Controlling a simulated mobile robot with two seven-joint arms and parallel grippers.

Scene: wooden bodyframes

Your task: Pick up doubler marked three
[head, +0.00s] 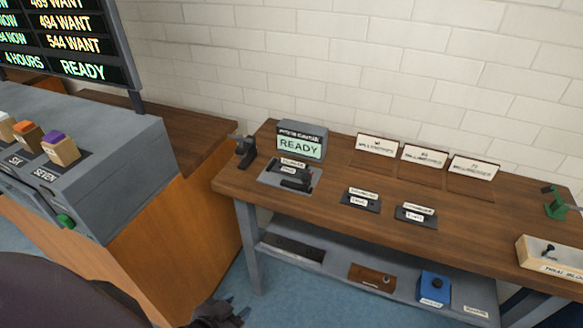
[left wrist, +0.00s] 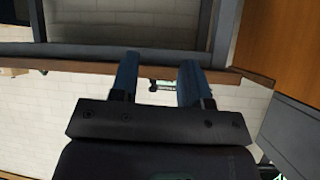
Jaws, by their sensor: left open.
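Two small dark blocks with white labels lie on the wooden workbench: a left one (head: 361,200) and a right one (head: 416,215). Another dark labelled piece (head: 292,174) sits on a grey plate at the bench's left end. Their lettering is too small to read, so I cannot tell which is the doubler marked three. My left gripper (head: 228,314) is low at the bottom of the head view, in front of the bench and well apart from these pieces. In the left wrist view its two blue fingers (left wrist: 157,82) are apart with nothing between them. My right gripper is out of view.
A display reading READY (head: 300,146) and several white cards stand at the bench's back. A wooden box (head: 550,262) and a green tool (head: 558,206) are at the right. The lower shelf holds a blue box (head: 433,288). A grey console (head: 100,170) stands left.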

